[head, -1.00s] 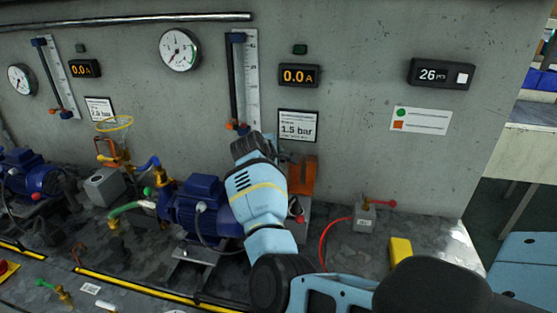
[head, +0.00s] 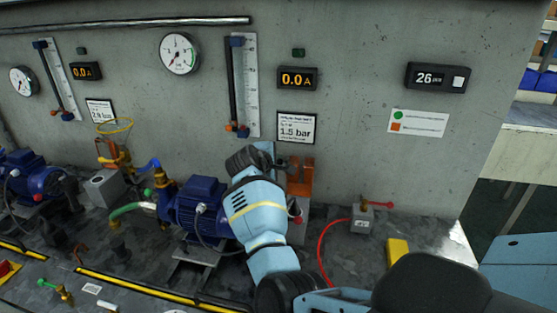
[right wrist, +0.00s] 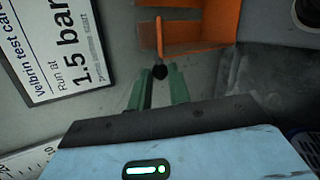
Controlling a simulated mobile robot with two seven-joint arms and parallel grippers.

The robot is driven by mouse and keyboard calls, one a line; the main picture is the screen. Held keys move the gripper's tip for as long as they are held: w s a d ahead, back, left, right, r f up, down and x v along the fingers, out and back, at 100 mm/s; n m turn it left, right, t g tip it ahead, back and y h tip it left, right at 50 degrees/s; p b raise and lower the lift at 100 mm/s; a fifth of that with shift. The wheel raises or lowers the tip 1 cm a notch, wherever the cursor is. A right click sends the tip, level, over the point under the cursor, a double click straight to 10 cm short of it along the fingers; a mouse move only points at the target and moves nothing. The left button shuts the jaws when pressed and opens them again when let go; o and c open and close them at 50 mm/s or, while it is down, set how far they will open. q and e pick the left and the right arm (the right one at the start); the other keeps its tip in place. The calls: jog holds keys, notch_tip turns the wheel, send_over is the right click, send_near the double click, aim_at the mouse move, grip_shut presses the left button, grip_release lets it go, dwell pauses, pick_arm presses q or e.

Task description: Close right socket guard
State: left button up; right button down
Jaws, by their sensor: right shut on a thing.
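The orange socket guard (head: 299,178) stands by the wall under the 1.5 bar card, partly hidden by my right arm in the head view. In the right wrist view the orange guard (right wrist: 200,28) fills the top middle, with a flat panel and a raised edge. A small black knob (right wrist: 160,72) is at the near edge of the guard. My right gripper (right wrist: 159,76) has its green fingers on either side of this knob and is shut on it. The fingertips are hidden in the head view. My left gripper is out of view.
A blue pump (head: 199,205) stands left of my right wrist. To the right are a grey box with a red lever (head: 363,219), a red cable (head: 322,255) and a yellow block (head: 397,250). The wall is close behind the guard.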

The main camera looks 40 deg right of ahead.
jog(key=shift+s+a+t+h, duration=0.4)
jog(key=shift+s+a+h, duration=0.1)
jog(key=shift+h, duration=0.1)
jog(key=c, duration=1.3)
grip_release()
jog(key=v, duration=0.7)
jog(key=shift+a+r, duration=0.2)
jog(key=shift+a, duration=0.1)
jog(key=shift+s+a, duration=0.1)
jog(key=shift+s, duration=0.05)
